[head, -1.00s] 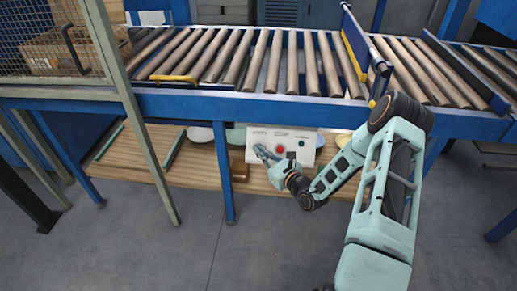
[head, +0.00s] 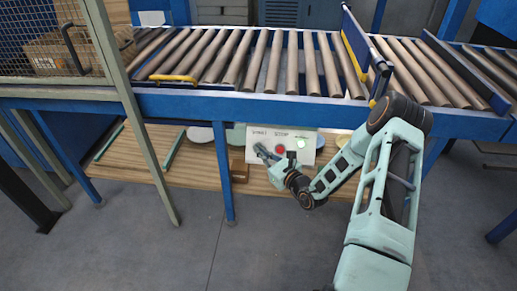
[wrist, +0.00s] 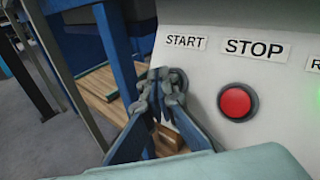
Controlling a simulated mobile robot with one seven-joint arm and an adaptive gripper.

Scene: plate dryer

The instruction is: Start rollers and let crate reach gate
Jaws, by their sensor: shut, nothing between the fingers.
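The crate (head: 45,62) sits at the left end of the rollers (head: 262,62), behind a mesh guard. A blue gate panel (head: 354,40) with a yellow edge stands across the rollers right of centre. The white control box (head: 318,138) below the conveyor carries START and STOP labels. Its red STOP button (wrist: 235,102) is clear in the wrist view. A green lamp (head: 301,143) glows to its right. My gripper (head: 260,151) is shut and empty at the START side; its fingertips (wrist: 166,78) lie below the START label (wrist: 186,41). The START button is hidden; I cannot tell whether they touch it.
A wooden shelf (head: 130,160) lies below, with a small brown block (head: 239,170) beside the box. The rollers between crate and gate are clear.

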